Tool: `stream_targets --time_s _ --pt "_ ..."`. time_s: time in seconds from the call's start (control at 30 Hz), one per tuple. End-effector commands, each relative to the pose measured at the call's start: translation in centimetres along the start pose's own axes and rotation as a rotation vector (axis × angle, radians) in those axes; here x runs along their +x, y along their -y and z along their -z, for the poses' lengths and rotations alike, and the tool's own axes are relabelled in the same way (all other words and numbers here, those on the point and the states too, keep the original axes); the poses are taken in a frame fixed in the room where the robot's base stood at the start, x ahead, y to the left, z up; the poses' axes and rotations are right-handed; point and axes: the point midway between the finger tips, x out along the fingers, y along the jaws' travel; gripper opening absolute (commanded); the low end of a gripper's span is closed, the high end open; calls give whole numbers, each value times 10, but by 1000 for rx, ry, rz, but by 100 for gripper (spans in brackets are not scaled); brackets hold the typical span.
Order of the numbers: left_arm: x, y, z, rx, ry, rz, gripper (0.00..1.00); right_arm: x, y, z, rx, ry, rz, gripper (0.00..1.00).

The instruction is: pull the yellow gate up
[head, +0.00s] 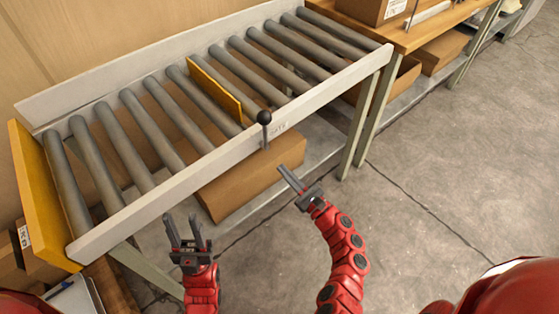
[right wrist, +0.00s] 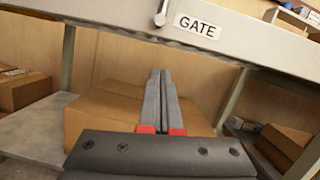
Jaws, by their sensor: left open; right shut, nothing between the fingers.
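The yellow gate (head: 215,91) is a thin panel standing between the grey rollers of the conveyor, its top edge a little above them. A lever with a black ball knob (head: 264,118) stands upright at the conveyor's near rail, beside a label. In the right wrist view the label reads GATE (right wrist: 197,26), with the lever's pale lower end (right wrist: 162,14) left of it. My right gripper (head: 284,172) is shut and empty, below and slightly right of the knob, apart from it. It also shows in the right wrist view (right wrist: 158,75). My left gripper (head: 184,222) is open and empty, in front of the near rail.
The roller conveyor's near rail (head: 170,195) runs in front of both grippers. A yellow end plate (head: 38,190) closes its left end. Cardboard boxes (head: 250,180) sit on the shelf below. A wooden table (head: 415,35) stands at the back right. The floor at right is clear.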

Motion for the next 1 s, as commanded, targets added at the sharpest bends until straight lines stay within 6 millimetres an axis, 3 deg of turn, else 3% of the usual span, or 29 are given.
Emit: stream_targets --time_s 0.1,0.33,1.0 --pt "2 0 0 0 1 0 42 -25 1 0 0 -3 6 0" --pt "2 0 0 0 1 0 42 -50 1 0 1 -2 2 0" --pt "2 0 0 0 1 0 42 -54 0 2 -2 -10 2 0"
